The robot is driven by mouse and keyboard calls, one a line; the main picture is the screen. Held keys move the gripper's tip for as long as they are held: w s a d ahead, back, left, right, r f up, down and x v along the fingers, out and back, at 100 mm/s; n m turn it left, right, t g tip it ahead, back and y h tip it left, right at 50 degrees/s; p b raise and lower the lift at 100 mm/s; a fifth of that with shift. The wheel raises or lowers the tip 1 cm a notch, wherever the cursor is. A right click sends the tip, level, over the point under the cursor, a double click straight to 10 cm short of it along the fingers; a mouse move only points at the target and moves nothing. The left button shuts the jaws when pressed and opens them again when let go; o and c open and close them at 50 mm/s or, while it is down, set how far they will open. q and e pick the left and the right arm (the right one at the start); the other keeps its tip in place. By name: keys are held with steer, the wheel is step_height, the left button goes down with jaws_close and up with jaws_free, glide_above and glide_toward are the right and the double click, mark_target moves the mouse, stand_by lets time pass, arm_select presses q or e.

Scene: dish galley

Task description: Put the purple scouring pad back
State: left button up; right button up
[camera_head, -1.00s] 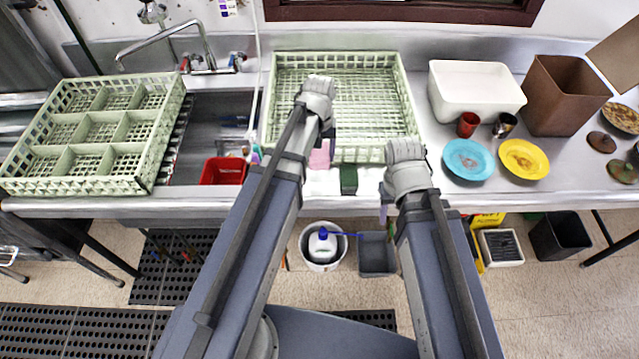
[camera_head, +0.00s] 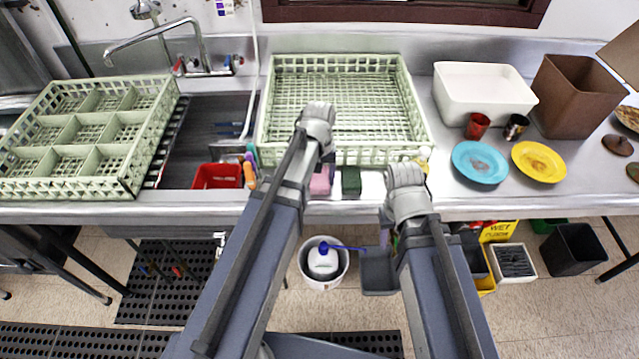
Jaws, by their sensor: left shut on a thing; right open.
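The purple scouring pad (camera_head: 320,183) looks pinkish-purple. It is at the counter's front edge, just left of a dark green pad (camera_head: 351,181). My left gripper (camera_head: 325,166) is shut on it, with my arm covering much of the grip. The pad seems to be at or just above a whitish surface (camera_head: 373,187); I cannot tell whether it touches. My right gripper (camera_head: 386,224) is open and empty, hanging in front of the counter edge, its fingers mostly hidden behind my wrist.
A green dish rack (camera_head: 418,120) stands behind the pads. A divided rack (camera_head: 70,191) and a sink with a red container (camera_head: 217,176) are to the left. A blue plate (camera_head: 480,162) and a yellow plate (camera_head: 539,161) lie to the right. A white bucket (camera_head: 323,263) stands below.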

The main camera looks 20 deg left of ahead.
mark_target(320, 178)
arm_select(q)
steer(key=shift+f, duration=0.15)
steer(key=o, duration=1.2)
step_height(320, 178, up, 12)
steer(key=r+p, duration=0.1)
steer(key=p, duration=1.1)
steer(key=s+d+m, duration=0.2)
steer(key=s+d, duration=0.1)
steer(key=s, duration=0.1)
steer(key=s+d+m, duration=0.2)
steer(key=s+d, duration=0.2)
steer(key=s, duration=0.1)
steer(key=s+d+m+y, duration=0.1)
steer(key=s+d+m, duration=0.2)
steer(key=s, duration=0.2)
steer(key=shift+d+f, duration=0.2)
steer(key=shift+f, duration=0.05)
